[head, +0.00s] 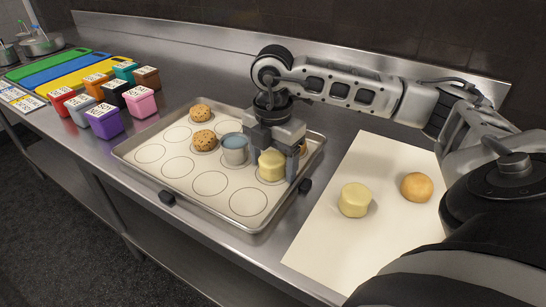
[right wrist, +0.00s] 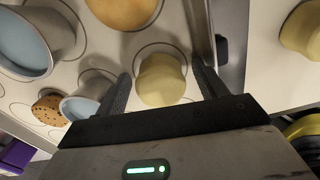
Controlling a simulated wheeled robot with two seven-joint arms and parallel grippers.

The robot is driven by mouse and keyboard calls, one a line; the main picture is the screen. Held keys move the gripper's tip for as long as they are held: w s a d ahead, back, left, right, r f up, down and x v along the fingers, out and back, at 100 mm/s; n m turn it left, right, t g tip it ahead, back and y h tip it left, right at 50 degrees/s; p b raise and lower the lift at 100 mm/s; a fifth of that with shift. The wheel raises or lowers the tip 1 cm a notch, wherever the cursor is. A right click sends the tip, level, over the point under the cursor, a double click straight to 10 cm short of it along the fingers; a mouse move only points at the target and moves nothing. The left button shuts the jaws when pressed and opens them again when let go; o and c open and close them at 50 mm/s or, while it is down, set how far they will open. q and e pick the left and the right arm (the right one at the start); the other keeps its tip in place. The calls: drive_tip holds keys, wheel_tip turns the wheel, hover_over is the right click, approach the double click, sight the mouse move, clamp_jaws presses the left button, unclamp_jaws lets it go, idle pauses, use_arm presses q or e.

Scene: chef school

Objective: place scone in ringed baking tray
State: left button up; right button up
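The ringed baking tray (head: 175,193) lies on the steel counter in the middle of the head view. A pale yellow scone (head: 271,166) stands upright on the tray at a printed ring, also seen in the right wrist view (right wrist: 162,82). My right gripper (right wrist: 165,88) is low over the tray with one finger on each side of this scone. Gaps show between the fingers and the scone, so it is open. Another pale yellow scone (head: 355,199) sits on the white sheet (head: 330,235) right of the tray. My left gripper is not in view.
Two cookies (head: 200,111), a blue-topped cup (head: 235,150) and a golden bun (right wrist: 125,8) are also on the tray; the right wrist view shows a second cup (right wrist: 78,107). Another bun (head: 416,187) lies on the sheet. Coloured boxes (head: 105,121) stand at left. Front rings are empty.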

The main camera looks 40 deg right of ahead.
sight(273, 157)
drive_tip(key=shift+r, duration=0.1)
wheel_tip(273, 157, up, 12)
drive_tip(key=p, duration=0.1)
idle(0.5)
idle(0.5)
